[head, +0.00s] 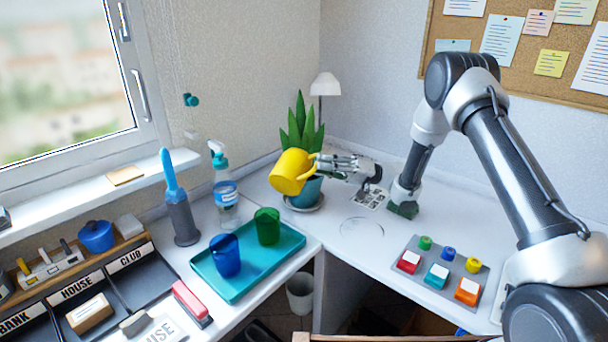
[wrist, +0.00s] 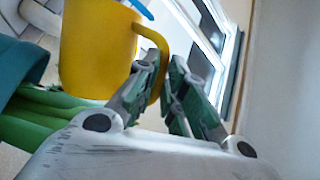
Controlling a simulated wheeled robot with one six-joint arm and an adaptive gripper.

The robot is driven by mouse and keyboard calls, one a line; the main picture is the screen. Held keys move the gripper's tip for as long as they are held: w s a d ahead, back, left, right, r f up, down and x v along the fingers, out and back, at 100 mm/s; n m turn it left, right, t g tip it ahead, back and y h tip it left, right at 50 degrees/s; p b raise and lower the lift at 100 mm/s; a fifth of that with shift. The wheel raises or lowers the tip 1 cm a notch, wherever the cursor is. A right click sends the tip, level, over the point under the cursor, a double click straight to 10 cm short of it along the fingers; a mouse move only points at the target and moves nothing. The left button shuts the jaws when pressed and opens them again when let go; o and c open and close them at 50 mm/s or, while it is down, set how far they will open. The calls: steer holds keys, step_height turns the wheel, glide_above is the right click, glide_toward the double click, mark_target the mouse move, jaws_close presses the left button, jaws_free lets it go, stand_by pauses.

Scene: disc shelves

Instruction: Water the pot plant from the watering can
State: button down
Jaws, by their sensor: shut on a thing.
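The yellow watering can (head: 289,172) is held up and tilted in front of the pot plant. My gripper (head: 322,162) is shut on its handle; in the wrist view the gripper (wrist: 168,88) closes around the yellow handle of the can (wrist: 98,45). The pot plant (head: 301,128) has tall green leaves in a teal pot (head: 306,192) on a saucer at the back corner of the desk. The can hides part of the leaves and pot. The plant's leaves (wrist: 45,120) and the teal pot (wrist: 22,65) also show in the wrist view. No water is visible.
A teal tray (head: 283,262) with a blue cup (head: 225,256) and a green cup (head: 267,226) lies front left of the plant. A spray bottle (head: 224,190) stands left, a white lamp (head: 324,88) behind. A button panel (head: 438,275) lies right.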

steer(key=shift+w+d+r+m+y+b, duration=0.15)
steer(key=shift+w+d+y, duration=0.05)
steer(key=shift+w, duration=0.15)
steer(key=shift+w+d+r+m+y+b, duration=0.1)
steer(key=shift+w+d+m+y+b, duration=0.1)
steer(key=shift+w, duration=0.15)
stand_by(1.6)
steer(key=s+n+h, duration=0.1)
steer(key=n, duration=0.1)
steer(key=s+a+n+h, duration=0.1)
steer(key=n, duration=0.1)
steer(key=f+n+h, duration=0.1)
steer(key=n+h, duration=0.1)
steer(key=shift+s+a+f, duration=0.1)
steer(key=shift+s+a, duration=0.15)
steer(key=shift+s, duration=0.15)
steer(key=shift+s+a+f+n+h, duration=0.4)
steer(key=shift+s+f+n, duration=0.2)
steer(key=shift+f+n, duration=0.1)
stand_by(0.7)
